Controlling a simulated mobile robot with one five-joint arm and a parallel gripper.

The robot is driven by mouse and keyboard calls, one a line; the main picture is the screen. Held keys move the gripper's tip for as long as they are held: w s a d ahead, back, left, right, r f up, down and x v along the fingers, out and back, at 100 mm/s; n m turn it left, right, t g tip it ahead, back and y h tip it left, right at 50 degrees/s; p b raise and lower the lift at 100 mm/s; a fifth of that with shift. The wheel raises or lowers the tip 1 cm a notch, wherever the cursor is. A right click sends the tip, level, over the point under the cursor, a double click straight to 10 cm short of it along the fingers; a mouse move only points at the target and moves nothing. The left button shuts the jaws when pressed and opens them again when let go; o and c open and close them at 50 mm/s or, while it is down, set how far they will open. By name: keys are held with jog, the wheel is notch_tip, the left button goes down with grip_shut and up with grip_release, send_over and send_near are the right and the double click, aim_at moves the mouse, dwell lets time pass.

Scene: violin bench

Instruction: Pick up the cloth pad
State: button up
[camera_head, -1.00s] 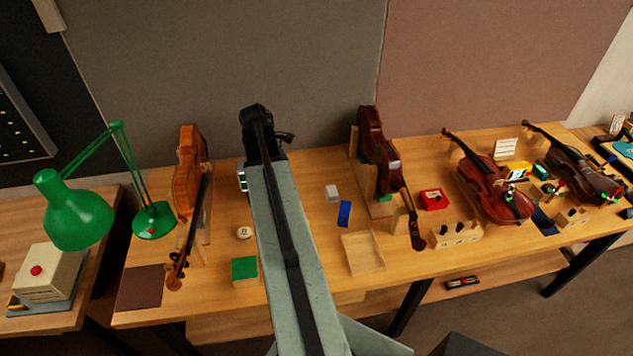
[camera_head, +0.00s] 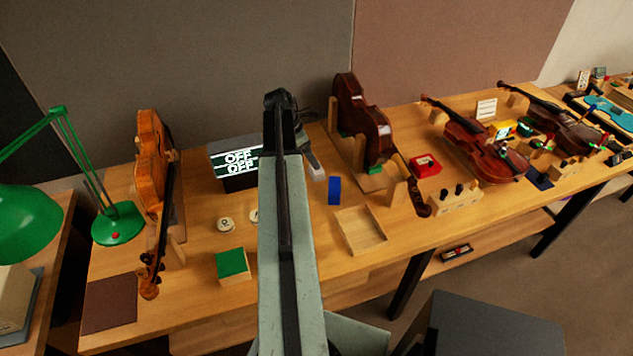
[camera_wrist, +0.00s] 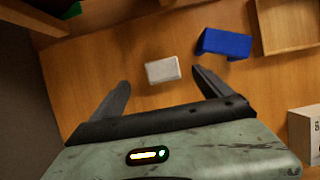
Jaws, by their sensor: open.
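A small white block (camera_wrist: 162,70), which looks like the cloth pad, lies on the wooden bench in the wrist view. It sits ahead of and between the two dark fingers of my gripper (camera_wrist: 160,78). The fingers are spread open with nothing held. In the head view the white block (camera_head: 318,174) shows just below my gripper (camera_head: 309,150), which is partly hidden behind my arm. Whether the fingertips are level with the block or above it I cannot tell.
A blue block (camera_wrist: 225,43) lies right of the white block. A shallow wooden tray (camera_head: 382,238) and an upright dark violin (camera_head: 362,125) are to the right.

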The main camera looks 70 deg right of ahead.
jog(key=shift+a+b+x, duration=0.15)
jog(key=shift+b+x, duration=1.75)
jog(key=shift+x, duration=0.2)
jog(key=shift+a+b+x, duration=0.15)
jog(key=shift+b+x, duration=1.7)
jog(key=shift+x, duration=0.2)
jog(key=shift+w+r, duration=0.1)
jog(key=c, duration=1.4)
